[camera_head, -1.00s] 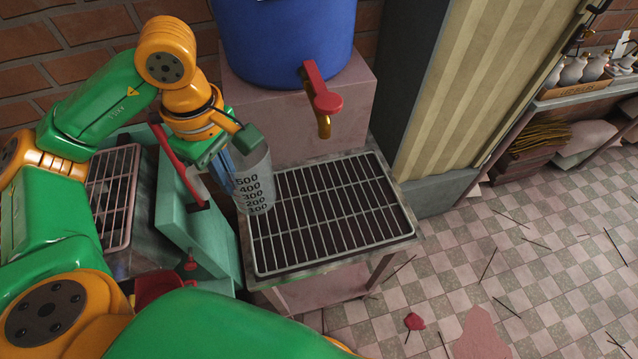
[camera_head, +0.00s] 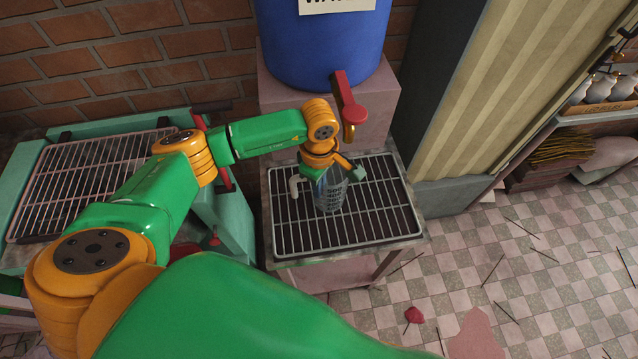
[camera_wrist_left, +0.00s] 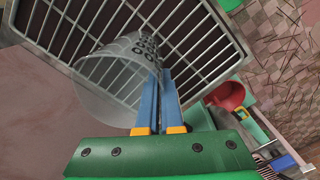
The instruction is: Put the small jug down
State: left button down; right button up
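The small jug (camera_head: 330,196) is clear, with dark measuring numbers on its side. It stands about upright at the middle of the metal grate (camera_head: 385,222) under the tap. I cannot tell whether its base touches the bars. My left gripper (camera_head: 322,178) is at the jug, its blue fingers close together on it. The left wrist view also shows the jug (camera_wrist_left: 115,80) against the fingers (camera_wrist_left: 158,85), with the grate behind. My right gripper is not in view.
A blue barrel (camera_head: 320,45) with a red-handled tap (camera_head: 349,105) stands on a pink block behind the grate. A teal bench with a wire rack (camera_head: 85,180) is at left. The grate is bare around the jug. A shelf with small bottles (camera_head: 600,88) is at far right.

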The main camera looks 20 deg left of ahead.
pick_arm(q)
jog(key=c, duration=1.1)
grip_release()
jog(key=shift+o, duration=0.2)
notch_tip(320, 180, up, 7)
jog(key=shift+r+b, duration=0.15)
jog(key=shift+b, duration=0.8)
jog(key=shift+r, duration=0.2)
